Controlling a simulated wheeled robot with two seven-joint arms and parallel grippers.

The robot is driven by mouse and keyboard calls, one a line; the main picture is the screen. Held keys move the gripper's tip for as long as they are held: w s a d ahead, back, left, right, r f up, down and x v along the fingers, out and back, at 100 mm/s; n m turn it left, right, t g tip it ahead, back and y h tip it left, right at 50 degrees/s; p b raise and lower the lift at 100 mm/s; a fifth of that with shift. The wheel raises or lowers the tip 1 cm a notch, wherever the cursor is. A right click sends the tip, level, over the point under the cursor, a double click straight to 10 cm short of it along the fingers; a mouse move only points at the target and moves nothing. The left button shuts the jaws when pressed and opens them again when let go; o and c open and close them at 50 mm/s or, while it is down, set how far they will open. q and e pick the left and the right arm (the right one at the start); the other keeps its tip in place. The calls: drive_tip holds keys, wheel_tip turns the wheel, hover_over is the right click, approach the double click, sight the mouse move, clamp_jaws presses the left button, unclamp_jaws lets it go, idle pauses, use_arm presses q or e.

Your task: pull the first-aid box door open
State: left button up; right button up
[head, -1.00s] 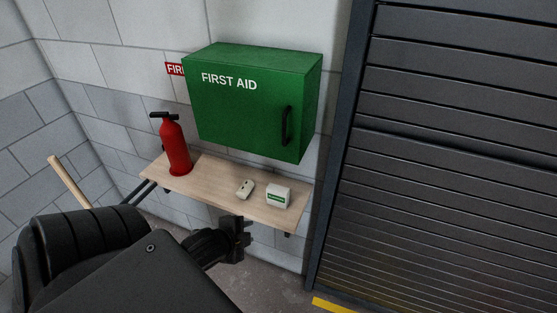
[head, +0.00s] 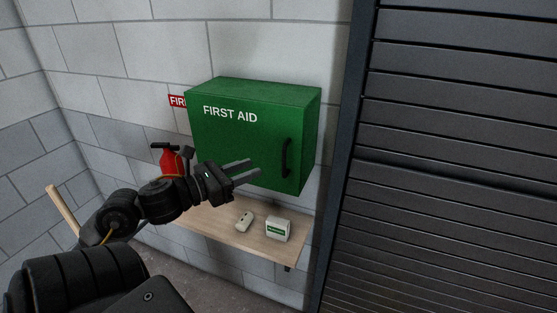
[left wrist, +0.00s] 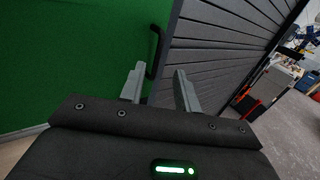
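The green first-aid box (head: 235,140) is mounted on the wall with its door shut. Its black vertical handle (head: 287,157) is on the right side of the door. My left gripper (head: 256,169) is in front of the lower door, left of the handle and apart from it, with its fingers pointing right. In the left wrist view the fingers (left wrist: 158,86) are spread with nothing between them. The handle (left wrist: 155,52) shows there beyond the fingertips, against the green door (left wrist: 70,60). My right gripper is not in view.
A wooden shelf (head: 215,228) below the box holds a white device (head: 244,220), a small white box (head: 278,229) and a red extinguisher (head: 171,162), partly hidden by my left arm. A dark roller shutter (head: 465,150) stands to the right.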

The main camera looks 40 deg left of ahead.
sight(274, 158)
use_arm(q)
drive_tip(key=b+x, duration=0.4)
drive_tip(key=x, duration=0.5)
drive_tip(key=shift+w, duration=0.35)
clamp_jaws()
